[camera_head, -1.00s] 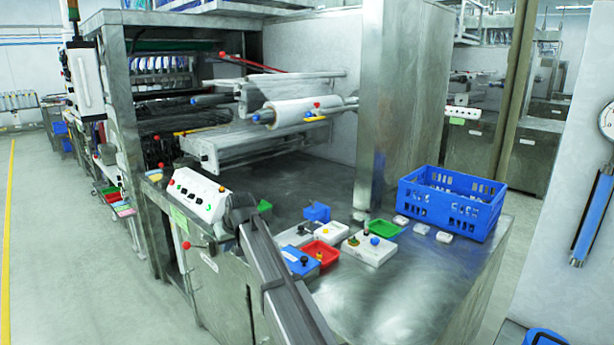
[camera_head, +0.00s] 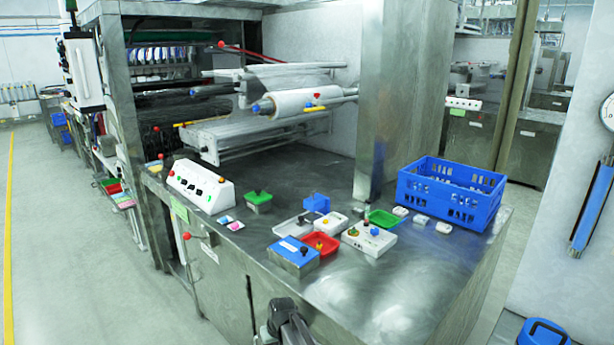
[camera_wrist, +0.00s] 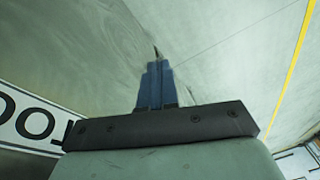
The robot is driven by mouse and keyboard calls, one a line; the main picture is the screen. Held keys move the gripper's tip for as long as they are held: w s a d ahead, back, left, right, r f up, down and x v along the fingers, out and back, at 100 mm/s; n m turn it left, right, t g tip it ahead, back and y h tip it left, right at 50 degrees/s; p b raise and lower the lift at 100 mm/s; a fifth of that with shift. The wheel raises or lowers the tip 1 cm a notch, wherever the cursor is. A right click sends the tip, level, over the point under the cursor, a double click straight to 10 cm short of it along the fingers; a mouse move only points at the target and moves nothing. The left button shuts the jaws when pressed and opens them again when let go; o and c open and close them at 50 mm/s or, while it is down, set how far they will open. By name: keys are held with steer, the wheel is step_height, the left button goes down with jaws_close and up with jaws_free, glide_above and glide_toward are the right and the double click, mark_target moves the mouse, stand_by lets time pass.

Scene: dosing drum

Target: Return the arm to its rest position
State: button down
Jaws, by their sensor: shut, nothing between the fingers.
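My gripper (camera_wrist: 157,66) shows in the wrist view as blue-grey fingers close together, shut and empty. Behind its tips are a plain pale surface and grey floor. In the head view only a dark grey part of my arm (camera_head: 284,322) shows at the bottom edge, in front of the steel worktop; the fingers cannot be made out there.
The steel worktop (camera_head: 390,295) carries a white control box (camera_head: 200,186), a blue box (camera_head: 295,256), a red tray (camera_head: 320,244), small button boxes and a blue crate (camera_head: 451,192). A roller machine (camera_head: 300,102) stands behind. Open floor lies left.

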steer(key=s+d+f+m+g+h, duration=0.2)
steer(key=s+d+f+m+g, duration=0.15)
steer(key=s+d+f, duration=1.4)
steer(key=s+d+f+g, duration=0.1)
steer(key=s+d, duration=0.2)
steer(key=s, duration=0.6)
steer(key=s+d+f+m+g, duration=0.1)
steer(key=s+d, duration=0.3)
steer(key=s, duration=0.5)
steer(key=s+d+f+g, duration=0.2)
steer(key=s+d, duration=0.1)
steer(key=s, duration=0.6)
steer(key=shift+s+d+g, duration=0.2)
steer(key=shift+g, duration=0.15)
steer(key=shift+f, duration=0.1)
